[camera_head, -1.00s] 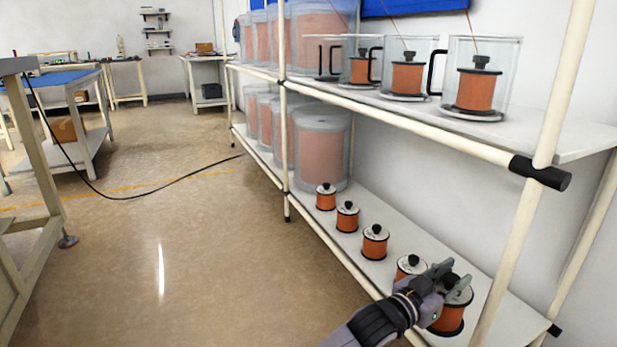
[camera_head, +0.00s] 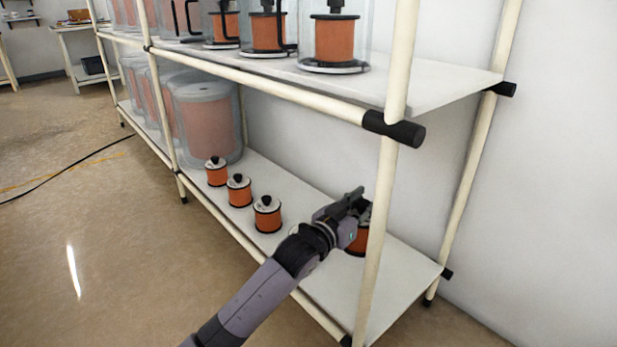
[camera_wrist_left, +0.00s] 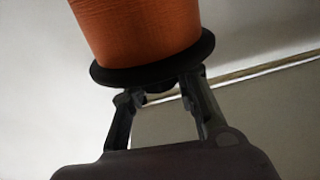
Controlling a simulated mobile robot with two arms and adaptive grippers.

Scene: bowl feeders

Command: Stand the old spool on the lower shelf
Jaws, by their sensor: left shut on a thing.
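The old spool (camera_head: 359,242), orange with dark flanges, is over the lower shelf (camera_head: 330,278) behind the front right post. It looks upright and is partly hidden by my left gripper and the post. My left gripper (camera_head: 350,203) reaches in from the front and is shut at the spool's top end. In the left wrist view the spool's orange body (camera_wrist_left: 140,28) and black flange (camera_wrist_left: 155,70) lie just past the fingers (camera_wrist_left: 162,95), with the dark knob between them. I cannot tell whether the spool's base touches the shelf. My right gripper is not in view.
Three similar small spools (camera_head: 267,214) stand in a row on the lower shelf to the left. Large clear drums (camera_head: 205,120) stand farther back. The upper shelf (camera_head: 430,85) holds spools in clear jars. The front right post (camera_head: 377,240) is close to my gripper. The shelf's right end is bare.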

